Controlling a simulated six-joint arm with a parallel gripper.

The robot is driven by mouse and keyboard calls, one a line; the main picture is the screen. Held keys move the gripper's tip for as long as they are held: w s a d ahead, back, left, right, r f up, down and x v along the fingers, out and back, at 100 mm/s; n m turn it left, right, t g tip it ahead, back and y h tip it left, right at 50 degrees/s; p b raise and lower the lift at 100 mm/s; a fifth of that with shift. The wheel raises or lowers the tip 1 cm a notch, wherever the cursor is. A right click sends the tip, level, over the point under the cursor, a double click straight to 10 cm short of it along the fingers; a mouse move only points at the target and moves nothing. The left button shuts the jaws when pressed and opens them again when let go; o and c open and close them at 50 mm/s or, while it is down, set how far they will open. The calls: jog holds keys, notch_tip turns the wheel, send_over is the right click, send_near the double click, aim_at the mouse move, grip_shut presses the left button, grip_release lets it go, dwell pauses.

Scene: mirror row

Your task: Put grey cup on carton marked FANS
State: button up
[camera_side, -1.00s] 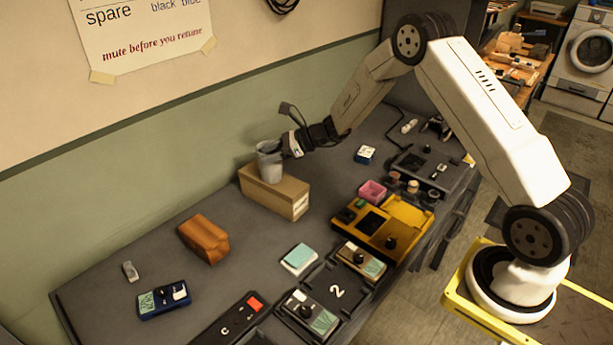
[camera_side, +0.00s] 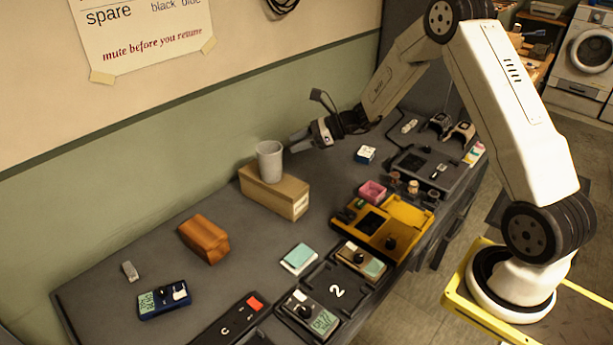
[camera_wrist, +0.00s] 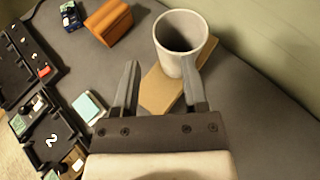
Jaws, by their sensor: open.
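The grey cup (camera_side: 270,161) stands upright on top of a brown carton (camera_side: 287,201) near the wall. Print on the carton's end face is too small to read. In the wrist view the cup (camera_wrist: 181,42) shows its open mouth, and the carton (camera_wrist: 160,90) lies under it. My gripper (camera_side: 300,143) is open and empty, to the right of the cup and apart from it in the side view. In the wrist view my fingertips (camera_wrist: 160,66) are spread, with the right one overlapping the cup's lower edge in the picture.
An orange-brown block (camera_side: 204,238) lies left of the carton. A yellow case (camera_side: 388,225), a pink box (camera_side: 372,191) and a tray marked 2 (camera_side: 337,291) stand to the right and front. A blue meter (camera_side: 163,299) sits at the left. The bench between block and carton is clear.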

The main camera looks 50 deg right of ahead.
jog(key=shift+v, duration=2.15)
jog(key=s+a+n+g+h, duration=0.3)
jog(key=s+a+n+h, duration=0.1)
jog(key=s+n, duration=0.7)
jog(key=s+a+n+g+h, duration=0.3)
jog(key=s+a+n+h, duration=0.2)
jog(key=s+n, duration=0.6)
jog(key=a+n, duration=0.2)
jog(key=n, duration=0.2)
jog(key=shift+f+g, duration=0.35)
jog(key=shift+g, duration=0.05)
